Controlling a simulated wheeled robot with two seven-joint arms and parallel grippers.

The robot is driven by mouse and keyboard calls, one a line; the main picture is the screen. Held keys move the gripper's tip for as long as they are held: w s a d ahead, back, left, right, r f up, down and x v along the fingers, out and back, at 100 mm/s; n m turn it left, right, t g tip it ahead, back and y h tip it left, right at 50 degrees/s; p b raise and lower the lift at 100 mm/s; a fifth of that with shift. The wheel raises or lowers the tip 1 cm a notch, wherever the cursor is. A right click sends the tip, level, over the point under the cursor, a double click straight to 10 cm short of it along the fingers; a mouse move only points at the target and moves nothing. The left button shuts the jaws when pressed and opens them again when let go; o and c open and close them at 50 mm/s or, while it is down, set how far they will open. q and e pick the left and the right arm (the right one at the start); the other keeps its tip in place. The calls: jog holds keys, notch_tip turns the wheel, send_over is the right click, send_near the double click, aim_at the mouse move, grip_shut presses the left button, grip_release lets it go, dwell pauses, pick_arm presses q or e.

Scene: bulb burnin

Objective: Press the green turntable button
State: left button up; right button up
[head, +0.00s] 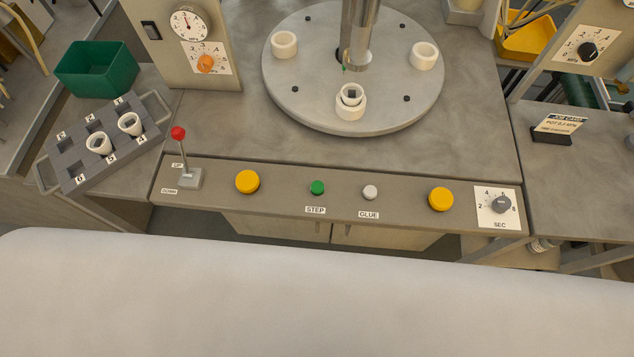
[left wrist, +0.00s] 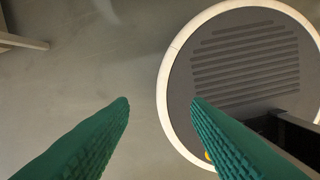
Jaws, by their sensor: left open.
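The green button (head: 317,187) sits on the front panel above the STEP label, between a yellow button on its left and a small white button on its right. The round grey turntable (head: 300,95) stands behind the panel, with white rings on it and a metal column above it. My left gripper (left wrist: 160,102) shows only in the left wrist view, its two green ridged fingers apart with nothing between them. That view shows a plain grey surface and a round, slatted disc with a pale rim, not the button. My right gripper is in neither view.
Yellow buttons (head: 247,182) and (head: 441,199) and the white GLUE button (head: 370,192) share the panel. A red-knobbed lever (head: 179,134) rises at its left end; a SEC dial (head: 501,204) is at its right. A grey tray (head: 75,177) and green bin (head: 97,70) stand left.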

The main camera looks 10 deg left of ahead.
pick_arm(q)
grip_shut()
dwell(1.4)
